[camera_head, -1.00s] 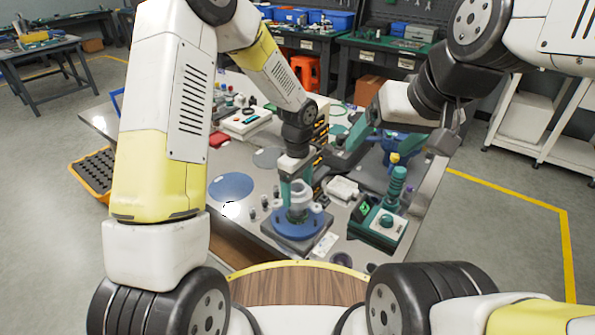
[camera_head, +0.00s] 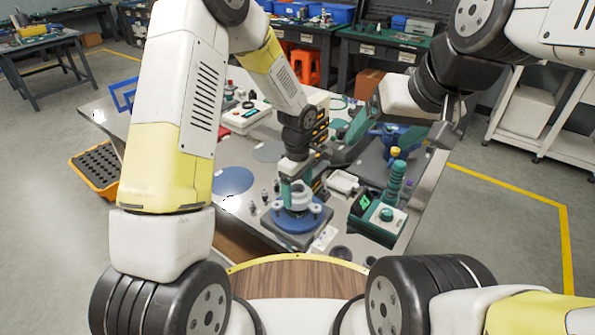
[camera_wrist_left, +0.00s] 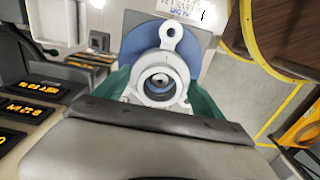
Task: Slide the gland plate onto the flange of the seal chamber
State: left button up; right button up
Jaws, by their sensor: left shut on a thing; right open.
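The gland plate (camera_wrist_left: 160,80) is a pale ring with ears and a central hole. My left gripper (camera_head: 297,188) is shut on it, with teal fingers on both sides. The gland plate (camera_head: 299,198) is above the blue round base of the seal chamber (camera_head: 297,220), close over it. The blue disc also shows behind the plate in the left wrist view (camera_wrist_left: 140,45). Through the hole I see a dark ring and a small centre part. I cannot tell whether the plate touches the flange. My right gripper (camera_head: 406,123) is open, away to the right, and partly hidden by its wrist.
Small metal parts (camera_head: 265,197) stand left of the chamber, beside a flat blue disc (camera_head: 233,181).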

pick_arm(q)
jog(key=shift+f, duration=0.6)
jog(key=shift+f, duration=0.1)
jog(key=o, duration=1.8)
jog(key=shift+f, duration=0.1)
jog(key=shift+r, duration=2.55)
